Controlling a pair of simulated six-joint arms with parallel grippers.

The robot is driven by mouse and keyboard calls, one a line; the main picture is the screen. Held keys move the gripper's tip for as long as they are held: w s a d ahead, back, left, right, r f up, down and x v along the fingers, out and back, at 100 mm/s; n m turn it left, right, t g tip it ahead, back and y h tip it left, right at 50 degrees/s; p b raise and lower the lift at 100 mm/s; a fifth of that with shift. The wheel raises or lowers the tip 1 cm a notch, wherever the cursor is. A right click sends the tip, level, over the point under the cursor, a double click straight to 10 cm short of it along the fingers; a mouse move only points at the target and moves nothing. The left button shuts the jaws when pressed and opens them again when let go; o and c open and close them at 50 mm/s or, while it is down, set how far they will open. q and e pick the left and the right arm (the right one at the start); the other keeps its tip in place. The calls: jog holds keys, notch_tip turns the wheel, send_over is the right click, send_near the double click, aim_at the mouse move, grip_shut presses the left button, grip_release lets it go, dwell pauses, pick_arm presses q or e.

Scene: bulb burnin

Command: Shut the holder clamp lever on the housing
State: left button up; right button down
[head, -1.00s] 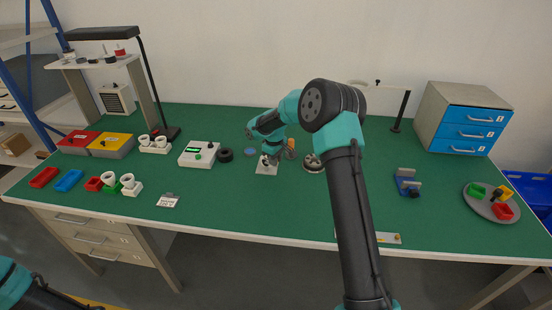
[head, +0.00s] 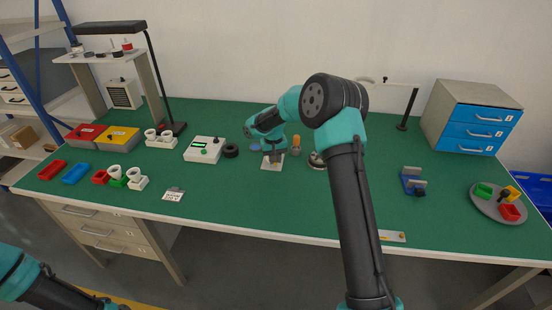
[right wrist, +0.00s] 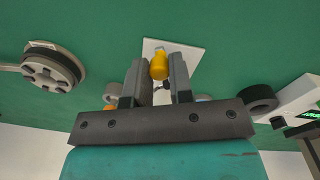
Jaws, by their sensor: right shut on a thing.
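My right gripper (head: 274,155) is over a white plate (head: 264,167) at the middle of the green table. In the right wrist view its two fingers (right wrist: 158,82) stand on either side of a yellow, rounded piece (right wrist: 159,66), in front of the same white plate (right wrist: 190,55). The fingers are shut on this piece, which looks like the lever's tip. The clamp and housing below are mostly hidden by the gripper, so I cannot tell the lever's angle.
A round grey part (right wrist: 50,70) and an orange-topped item (head: 296,142) stand close to the right of the plate in the head view. A black ring (head: 231,150) and a white tester (head: 204,149) are to its left.

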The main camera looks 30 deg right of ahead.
dwell(0.4)
jog(key=c, duration=1)
grip_release()
jog(key=shift+r, duration=0.1)
jog(key=r, duration=1.1)
jog(key=a+r, duration=0.1)
jog(key=r, duration=0.5)
jog(key=shift+w+r, duration=0.1)
jog(key=shift+w, duration=0.05)
